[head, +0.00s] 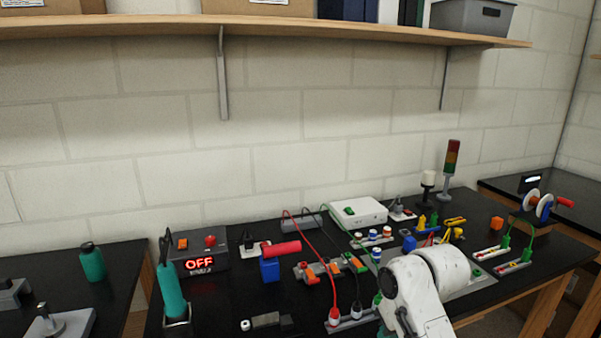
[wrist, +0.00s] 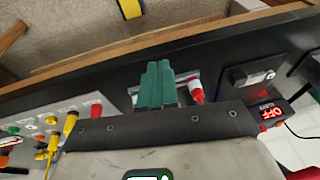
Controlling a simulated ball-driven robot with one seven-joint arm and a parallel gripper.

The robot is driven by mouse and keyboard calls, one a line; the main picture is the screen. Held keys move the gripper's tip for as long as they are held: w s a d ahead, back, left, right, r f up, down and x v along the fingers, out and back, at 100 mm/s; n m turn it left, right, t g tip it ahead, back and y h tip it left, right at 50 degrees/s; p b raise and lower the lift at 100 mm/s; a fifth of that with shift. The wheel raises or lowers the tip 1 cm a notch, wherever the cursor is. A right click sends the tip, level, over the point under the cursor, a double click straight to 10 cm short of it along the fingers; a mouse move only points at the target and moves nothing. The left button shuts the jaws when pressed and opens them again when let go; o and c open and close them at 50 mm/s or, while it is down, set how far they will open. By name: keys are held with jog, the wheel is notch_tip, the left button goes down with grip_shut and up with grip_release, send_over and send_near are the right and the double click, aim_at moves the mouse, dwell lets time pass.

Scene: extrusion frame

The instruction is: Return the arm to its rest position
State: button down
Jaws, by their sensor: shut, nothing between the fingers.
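My white arm (head: 428,280) reaches over the front right of the black bench in the head view and hides part of the board behind it. In the wrist view my gripper (wrist: 156,80) shows as two teal fingers pressed together with nothing between them. It is above the front part of the bench, close to a red plug (wrist: 196,92) in a grey strip. I cannot tell how high the fingertips are above the bench.
A box with a lit OFF display (head: 198,263) and a teal-handled tool (head: 172,290) in a holder stand at the left. Red and green cables (head: 318,250) arch over the middle. A wooden shelf (head: 280,27) runs above. A reel (head: 540,204) stands at the far right.

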jog(key=s+d+f+m, duration=0.2)
jog(key=s+f, duration=1.1)
jog(key=s, duration=0.4)
jog(key=s+d+f+m+h, duration=0.1)
jog(key=s+d, duration=0.3)
jog(key=s, duration=0.6)
jog(key=s+d+f+g+h, duration=0.1)
jog(key=s+d+f, duration=0.1)
jog(key=s, duration=0.9)
jog(key=shift+s+d+f+m, duration=0.2)
jog(key=shift+d+m, duration=0.2)
jog(key=shift+d, duration=0.5)
jog(key=shift+w+r, duration=0.1)
